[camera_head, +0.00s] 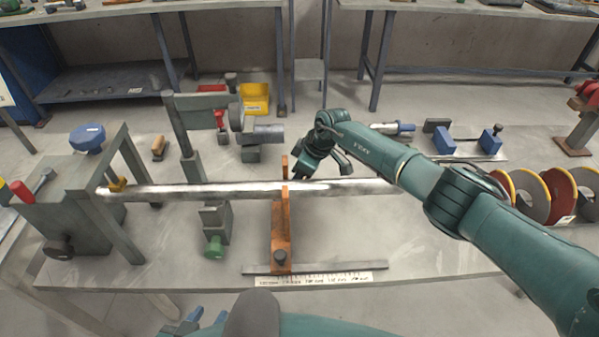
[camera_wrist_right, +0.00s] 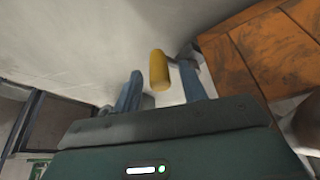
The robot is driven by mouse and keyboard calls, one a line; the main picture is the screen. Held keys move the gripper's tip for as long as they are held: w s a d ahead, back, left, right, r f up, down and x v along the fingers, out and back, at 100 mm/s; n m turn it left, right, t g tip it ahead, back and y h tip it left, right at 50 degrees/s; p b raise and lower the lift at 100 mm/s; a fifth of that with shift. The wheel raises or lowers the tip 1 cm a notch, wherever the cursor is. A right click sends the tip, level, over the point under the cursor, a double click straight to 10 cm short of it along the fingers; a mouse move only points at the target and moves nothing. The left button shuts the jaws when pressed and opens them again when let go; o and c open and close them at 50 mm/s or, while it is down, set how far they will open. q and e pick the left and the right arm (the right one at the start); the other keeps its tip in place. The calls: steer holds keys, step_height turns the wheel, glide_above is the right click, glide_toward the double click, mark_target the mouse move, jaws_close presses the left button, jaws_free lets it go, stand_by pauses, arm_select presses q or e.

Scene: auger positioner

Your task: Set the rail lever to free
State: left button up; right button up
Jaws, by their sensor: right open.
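The rail lever shows in the right wrist view as a yellow handle (camera_wrist_right: 158,70) on a grey arm beside an orange block. The block appears to be part of the orange stop (camera_head: 282,235) around the long metal bar in the head view. My right gripper (camera_wrist_right: 163,88) is open, with its two blue-grey fingers on either side of the yellow handle. I cannot tell if they touch it. In the head view my right gripper (camera_head: 308,166) is just behind the bar, right of the stop; the lever is hidden there. My left gripper (camera_head: 192,322) is partly cut off at the bottom edge.
The long bar (camera_head: 225,190) runs across the bench from a grey housing (camera_head: 75,205). A ruler strip (camera_head: 315,280) lies at the front. Coloured discs (camera_head: 530,195) stand at right and a yellow bin (camera_head: 255,98) at the back. The front right bench is clear.

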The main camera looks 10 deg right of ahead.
steer(key=v, duration=1.3)
steer(key=shift+p, duration=0.45)
